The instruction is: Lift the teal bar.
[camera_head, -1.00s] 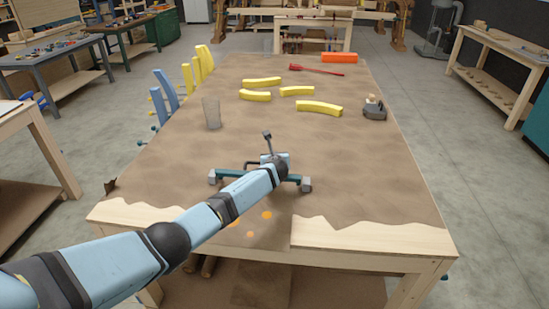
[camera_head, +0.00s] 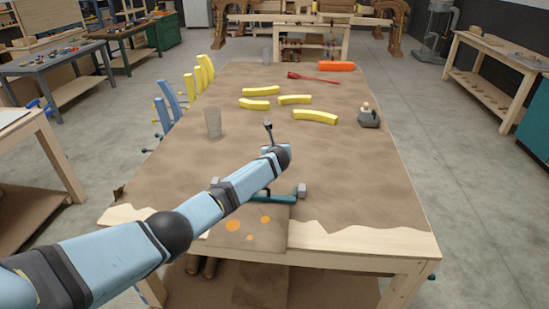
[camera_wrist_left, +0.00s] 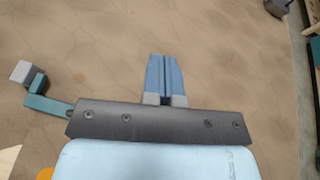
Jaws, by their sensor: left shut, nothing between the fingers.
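The teal bar (camera_head: 281,197) lies near the front of the table, with a grey block at each end. My left arm crosses in front of it and hides its left part. In the left wrist view the bar's left end (camera_wrist_left: 40,105) shows at left, partly behind the dark plate of my gripper. My left gripper (camera_wrist_left: 165,56) is shut and empty, its two blue fingers together over bare brown tabletop. The fingers are beyond the bar and apart from it. My right gripper is in neither view.
Several yellow curved pieces (camera_head: 316,117) lie farther back on the table (camera_head: 365,190). A grey tool (camera_head: 369,117) stands at right and a translucent cup (camera_head: 213,122) at left. Blue and yellow slats (camera_head: 165,90) line the left edge. Bare tabletop lies right of my gripper.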

